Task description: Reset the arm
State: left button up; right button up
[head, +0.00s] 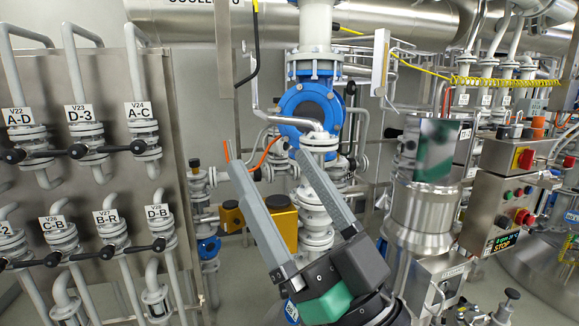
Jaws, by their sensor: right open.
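My right gripper (268,168) rises from the bottom middle of the head view. Its two long grey fingers point up and to the left and stand apart, with nothing between them. The fingers pass in front of the white pipework and a yellow box (284,224). Whether they touch anything behind them cannot be told. The dark gripper body with a green patch shows at the lower middle. My left gripper is not in view.
A valve panel (180,120) with labelled valves such as A-C (140,110) fills the left. A blue valve (311,108) is behind the fingers. A steel vessel (424,210) stands to the right, beside a control box (508,210) with buttons. A yellow coiled hose (500,82) hangs upper right.

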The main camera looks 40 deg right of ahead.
jog(key=s+a+r+n+y, duration=0.1)
jog(key=s+a+r+t+y, duration=0.1)
jog(key=s, duration=0.1)
jog(key=shift+s+r+n, duration=0.15)
jog(key=shift+r+n, duration=0.05)
jog(key=shift+n, duration=0.2)
notch_tip(320, 180, up, 42)
jog(key=p, duration=4.1)
jog(key=shift+f+p, duration=0.25)
jog(key=shift+p, duration=0.1)
